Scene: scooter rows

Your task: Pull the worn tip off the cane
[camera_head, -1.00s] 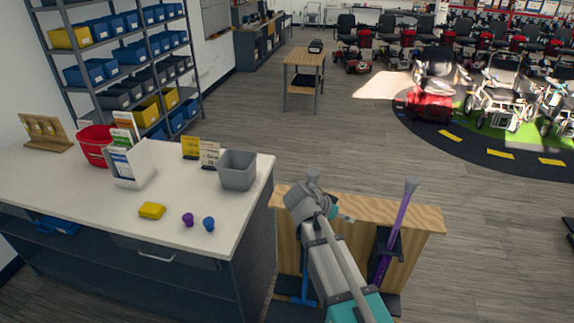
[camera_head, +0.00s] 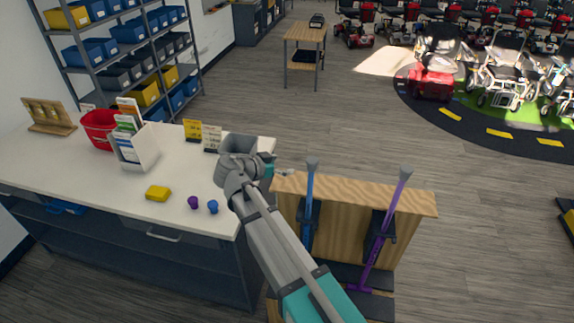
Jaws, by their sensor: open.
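Two canes stand tip-up in a wooden rack (camera_head: 345,205), a blue cane (camera_head: 309,195) on the left and a purple cane (camera_head: 390,215) on the right. Each has a grey tip on top, the blue cane's tip (camera_head: 312,163) and the purple cane's tip (camera_head: 406,171). My gripper (camera_head: 284,172) is open and empty, just left of the blue cane's tip and pointing toward it, with a small gap in the picture. Its fingers are small in this view. A purple tip (camera_head: 193,202) and a blue tip (camera_head: 212,207) lie on the white counter.
Open floor lies behind and right of the rack.

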